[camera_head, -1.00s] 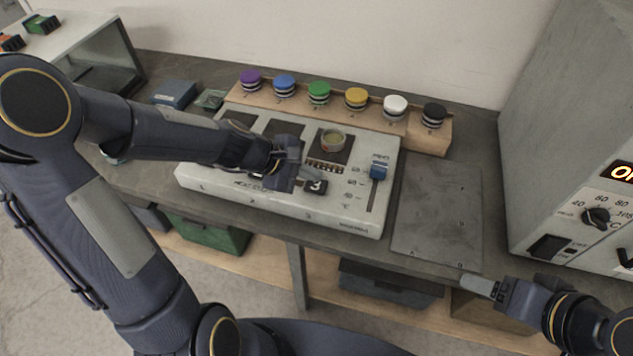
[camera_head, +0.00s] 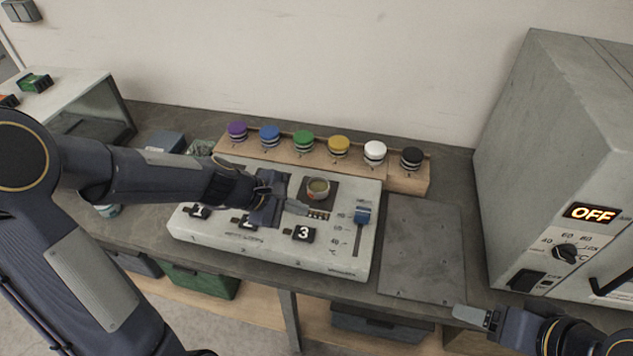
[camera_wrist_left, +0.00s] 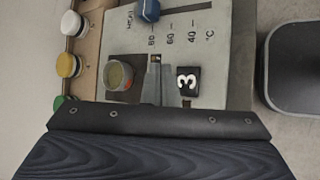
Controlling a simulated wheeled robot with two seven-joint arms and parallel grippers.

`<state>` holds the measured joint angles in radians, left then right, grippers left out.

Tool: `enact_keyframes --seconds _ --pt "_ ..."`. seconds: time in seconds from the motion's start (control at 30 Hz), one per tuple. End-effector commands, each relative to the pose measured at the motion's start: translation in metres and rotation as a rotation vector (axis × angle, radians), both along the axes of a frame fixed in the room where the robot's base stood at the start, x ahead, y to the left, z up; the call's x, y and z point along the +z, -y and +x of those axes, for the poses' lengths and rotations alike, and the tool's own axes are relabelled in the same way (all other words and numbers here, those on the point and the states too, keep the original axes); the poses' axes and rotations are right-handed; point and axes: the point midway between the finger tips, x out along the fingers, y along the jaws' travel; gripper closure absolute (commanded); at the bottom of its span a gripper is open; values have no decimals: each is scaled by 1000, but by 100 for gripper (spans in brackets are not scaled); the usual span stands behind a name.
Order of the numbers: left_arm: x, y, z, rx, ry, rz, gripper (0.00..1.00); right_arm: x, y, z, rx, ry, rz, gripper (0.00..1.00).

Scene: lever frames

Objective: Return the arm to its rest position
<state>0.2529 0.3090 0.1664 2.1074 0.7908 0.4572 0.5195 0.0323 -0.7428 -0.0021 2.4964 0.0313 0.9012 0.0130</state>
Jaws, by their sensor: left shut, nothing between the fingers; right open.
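My left gripper (camera_head: 296,207) is shut and empty above the white control panel (camera_head: 300,257), between the black key marked 3 (camera_head: 303,234) and a small round cup (camera_head: 318,189) on a dark square. In the left wrist view its fingers (camera_wrist_left: 155,80) are together, with the cup (camera_wrist_left: 118,76) on one side and the 3 key (camera_wrist_left: 187,82) on the other. My left arm reaches across the panel from the left and hides part of it. My right gripper (camera_head: 474,316) is at the lower right, open and empty, near the table's front edge.
A wooden rack (camera_head: 398,182) with several coloured knobs stands behind the panel. A blue slider (camera_head: 362,213) sits on the panel's right side. A bare grey plate (camera_head: 421,245) lies to the right. A grey oven (camera_head: 560,150) reading OFF stands at the far right.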

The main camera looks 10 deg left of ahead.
Motion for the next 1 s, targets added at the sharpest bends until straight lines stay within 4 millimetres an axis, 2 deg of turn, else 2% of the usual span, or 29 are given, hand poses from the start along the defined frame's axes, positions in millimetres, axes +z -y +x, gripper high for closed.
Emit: enact_keyframes --seconds 0.17,0.27,0.33,0.47,0.5,0.6,0.7,0.83,1.0 --pt "2 0 -1 -5 6 4 100 0 0 0 0 0 0 28" --pt "14 -2 -10 -54 52 40 100 0 0 0 0 0 0 28" --pt "30 -6 -24 -126 118 95 100 0 0 0 0 0 0 28" --pt "64 -17 -70 -329 281 260 100 0 0 0 0 0 0 28" --pt "72 -21 -87 -396 330 319 100 0 0 0 0 0 0 28" --pt "84 -32 -128 -554 438 466 100 0 0 0 0 0 0 28" --pt "88 -43 -164 -687 516 601 100 0 0 0 0 0 0 28" --pt "85 -56 -196 -807 577 732 100 0 0 0 0 0 0 28" --pt "81 -64 -214 -879 604 812 100 0 0 0 0 0 0 28"
